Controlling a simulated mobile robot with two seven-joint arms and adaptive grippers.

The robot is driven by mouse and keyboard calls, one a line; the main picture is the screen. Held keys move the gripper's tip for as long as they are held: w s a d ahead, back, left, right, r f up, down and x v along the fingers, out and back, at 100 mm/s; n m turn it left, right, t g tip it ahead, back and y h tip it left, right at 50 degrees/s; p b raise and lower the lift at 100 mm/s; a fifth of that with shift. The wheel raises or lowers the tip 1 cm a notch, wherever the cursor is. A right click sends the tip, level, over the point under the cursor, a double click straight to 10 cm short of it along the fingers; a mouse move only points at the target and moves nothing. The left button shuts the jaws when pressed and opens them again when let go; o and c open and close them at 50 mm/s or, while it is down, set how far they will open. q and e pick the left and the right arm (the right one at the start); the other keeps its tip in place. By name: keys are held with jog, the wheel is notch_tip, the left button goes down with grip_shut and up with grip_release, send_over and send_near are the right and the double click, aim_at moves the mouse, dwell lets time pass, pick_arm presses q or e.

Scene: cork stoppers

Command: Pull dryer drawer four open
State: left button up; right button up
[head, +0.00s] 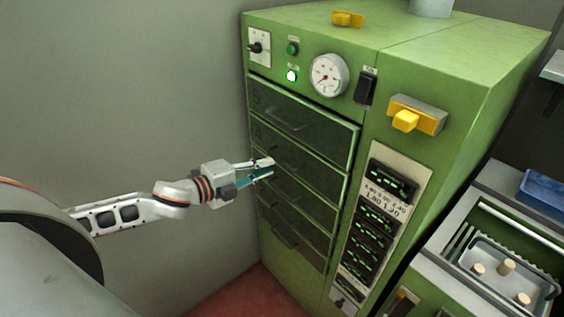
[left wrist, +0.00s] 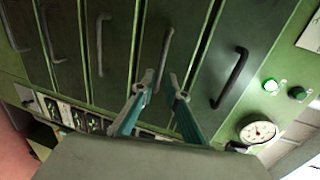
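The green dryer (head: 440,70) has a stack of dark drawers. Drawer four (head: 315,172), second from the top and marked 4, looks closed. Its dark bar handle (left wrist: 166,48) shows in the left wrist view between my fingertips. My left gripper (head: 266,168) is in front of drawer four in the head view. In the left wrist view the left gripper (left wrist: 162,80) has its fingers apart, one on each side of the handle. Whether they touch it I cannot tell. In the head view the gripper hides part of the handle. My right gripper is not in view.
The top drawer handle (left wrist: 230,77) and the third drawer handle (left wrist: 101,44) flank drawer four's handle. A gauge (head: 328,75), a lit green lamp (head: 291,76) and switches sit above. A metal tray (head: 480,252) with corks stands at right. A grey wall is at left.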

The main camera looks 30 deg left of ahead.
aim_at(281, 160)
pick_arm(q)
jog(key=shift+p+x, duration=0.4)
jog(key=shift+x, duration=2.95)
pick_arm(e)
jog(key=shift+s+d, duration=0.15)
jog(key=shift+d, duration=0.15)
pick_arm(q)
jog(key=shift+c, duration=0.3)
grip_shut()
jog(key=shift+a, duration=0.1)
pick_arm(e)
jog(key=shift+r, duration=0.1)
